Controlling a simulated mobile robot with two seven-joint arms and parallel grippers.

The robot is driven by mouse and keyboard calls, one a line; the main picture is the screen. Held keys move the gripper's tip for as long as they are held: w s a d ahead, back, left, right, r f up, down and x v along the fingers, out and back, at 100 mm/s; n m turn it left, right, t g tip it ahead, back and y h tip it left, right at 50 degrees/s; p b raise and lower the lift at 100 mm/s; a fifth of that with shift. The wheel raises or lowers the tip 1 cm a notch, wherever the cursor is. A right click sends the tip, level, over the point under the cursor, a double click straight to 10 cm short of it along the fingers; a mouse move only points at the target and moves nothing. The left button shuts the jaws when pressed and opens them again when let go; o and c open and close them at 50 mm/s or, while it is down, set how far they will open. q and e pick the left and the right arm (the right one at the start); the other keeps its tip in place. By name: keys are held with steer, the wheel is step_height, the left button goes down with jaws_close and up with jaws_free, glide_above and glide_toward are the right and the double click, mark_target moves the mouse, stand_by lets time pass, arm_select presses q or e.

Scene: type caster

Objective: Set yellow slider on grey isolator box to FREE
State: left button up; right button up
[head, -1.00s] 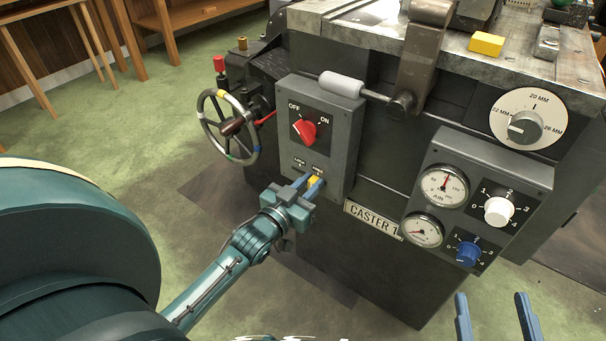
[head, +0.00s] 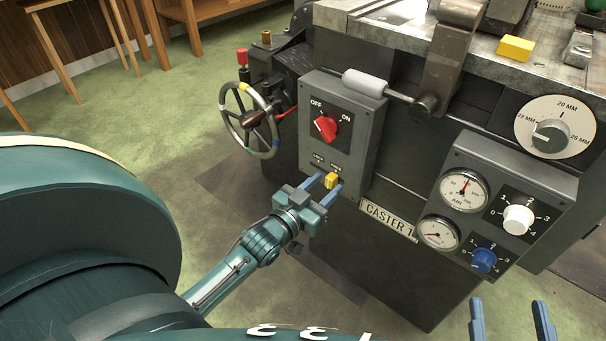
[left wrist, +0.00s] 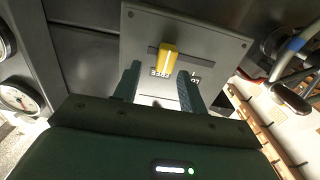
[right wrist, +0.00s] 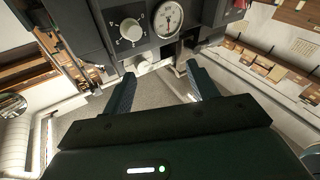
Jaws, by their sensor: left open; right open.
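The grey isolator box (head: 364,130) is on the front of the dark machine. Its red knob (head: 325,128) is above the yellow slider (head: 331,180). In the left wrist view the slider (left wrist: 168,57) stands at the FREE label, away from the other label, which is partly covered by a finger. My left gripper (head: 324,188) is open just in front of the slider. Its fingers are to either side of the slider's line, and the slider is beyond the fingertips, apparently untouched. My right gripper (head: 508,305) is open and empty at the lower right, below the gauge panel.
A handwheel (head: 250,120) is left of the box. A grey-handled lever (head: 366,83) crosses above it. The gauge panel (head: 555,185) with white and blue knobs is to the right. The floor (head: 215,205) left of the machine is free.

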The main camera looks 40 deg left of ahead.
arm_select(q)
steer(key=s+p, duration=0.2)
steer(key=s, duration=0.9)
steer(key=shift+a, duration=0.4)
arm_select(e)
steer(key=shift+d+f+g+h, duration=0.4)
steer(key=shift+d+h, duration=0.1)
steer(key=shift+h, duration=0.1)
arm_select(q)
steer(key=shift+s, duration=0.1)
arm_select(e)
steer(key=shift+r, duration=0.1)
